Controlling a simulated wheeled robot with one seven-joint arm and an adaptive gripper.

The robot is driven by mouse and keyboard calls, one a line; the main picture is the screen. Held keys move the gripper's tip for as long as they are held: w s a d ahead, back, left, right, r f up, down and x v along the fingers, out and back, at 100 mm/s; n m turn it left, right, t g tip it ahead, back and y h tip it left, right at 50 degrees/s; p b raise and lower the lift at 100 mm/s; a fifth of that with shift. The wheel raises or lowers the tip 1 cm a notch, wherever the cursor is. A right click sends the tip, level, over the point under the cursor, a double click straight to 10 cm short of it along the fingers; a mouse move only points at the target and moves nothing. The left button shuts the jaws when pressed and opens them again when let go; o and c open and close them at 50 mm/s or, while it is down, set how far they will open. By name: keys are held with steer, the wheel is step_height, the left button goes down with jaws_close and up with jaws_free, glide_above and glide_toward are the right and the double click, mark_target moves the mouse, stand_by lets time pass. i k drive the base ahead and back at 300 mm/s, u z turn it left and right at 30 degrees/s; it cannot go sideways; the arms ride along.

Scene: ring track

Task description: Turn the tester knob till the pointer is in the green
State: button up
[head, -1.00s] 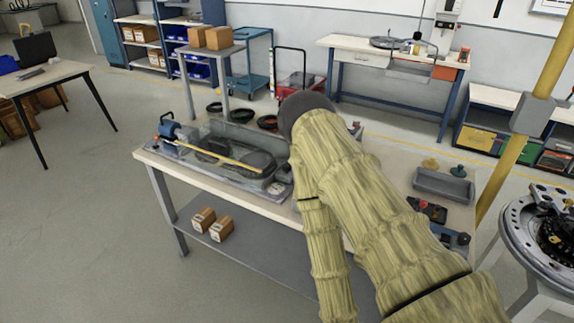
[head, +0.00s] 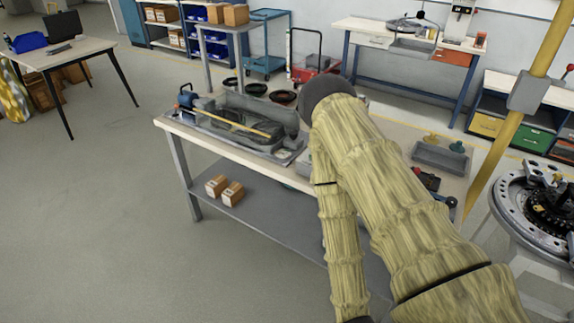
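The workbench (head: 178,128) stands in front of me in the head view. On its left half sits a grey device with a clear cover (head: 243,102), a yellow rod across it and a blue part at its left end. I cannot tell whether this is the tester. No knob, pointer or green zone can be made out. My arm, in a tan ribbed sleeve, reaches over the bench and hides its middle. My gripper does not show.
A grey tray (head: 440,158) and small dark tools lie on the bench's right part. Small boxes (head: 223,188) sit on its lower shelf. A yellow post (head: 500,140) and a round machine (head: 545,210) stand at right.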

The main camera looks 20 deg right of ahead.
mark_target(293, 134)
steer(key=i, duration=0.95)
steer(key=z, duration=0.6)
